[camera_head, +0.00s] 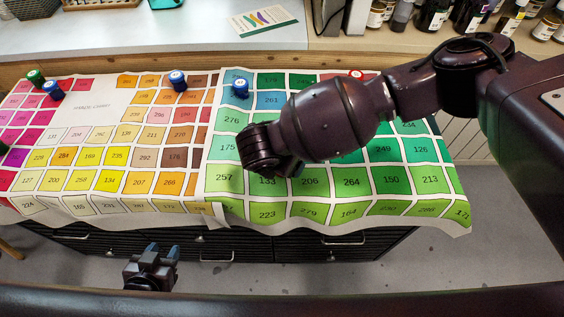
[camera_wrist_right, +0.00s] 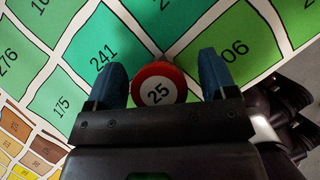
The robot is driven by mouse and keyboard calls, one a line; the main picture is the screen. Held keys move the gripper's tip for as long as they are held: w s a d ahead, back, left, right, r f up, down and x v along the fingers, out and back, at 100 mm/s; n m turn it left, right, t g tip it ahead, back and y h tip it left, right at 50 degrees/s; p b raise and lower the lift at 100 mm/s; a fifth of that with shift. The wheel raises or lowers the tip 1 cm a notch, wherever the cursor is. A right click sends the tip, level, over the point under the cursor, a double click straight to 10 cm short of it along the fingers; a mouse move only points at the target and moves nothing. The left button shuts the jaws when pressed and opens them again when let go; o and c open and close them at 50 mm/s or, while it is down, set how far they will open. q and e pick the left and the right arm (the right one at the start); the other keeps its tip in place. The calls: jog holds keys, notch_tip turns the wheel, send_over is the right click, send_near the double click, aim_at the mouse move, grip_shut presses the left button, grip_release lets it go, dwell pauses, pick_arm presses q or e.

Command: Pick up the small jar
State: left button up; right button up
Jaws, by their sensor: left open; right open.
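A small jar (camera_wrist_right: 158,86) with a red lid and a white label reading 25 stands on the green part of the colour chart in the right wrist view. My right gripper (camera_wrist_right: 161,72) is open, with one blue-tipped finger on each side of the jar. Whether the fingers touch it cannot be told. In the head view my right gripper (camera_head: 270,152) is over the green cells, and it hides this jar and its own fingertips. My left gripper (camera_head: 162,251) is open and empty, low in front of the table's front edge.
Other small jars stand along the back of the chart (camera_head: 92,104): a green one (camera_head: 36,78), blue ones (camera_head: 178,80) and a red-lidded one (camera_head: 357,74) partly behind my right arm. Bottles (camera_head: 432,16) crowd the shelf at the back right.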

jog(key=shift+w+d+f, duration=0.1)
jog(key=shift+w+f, duration=0.15)
jog(key=shift+f, duration=0.15)
jog(key=shift+r, duration=0.1)
jog(key=c, duration=1)
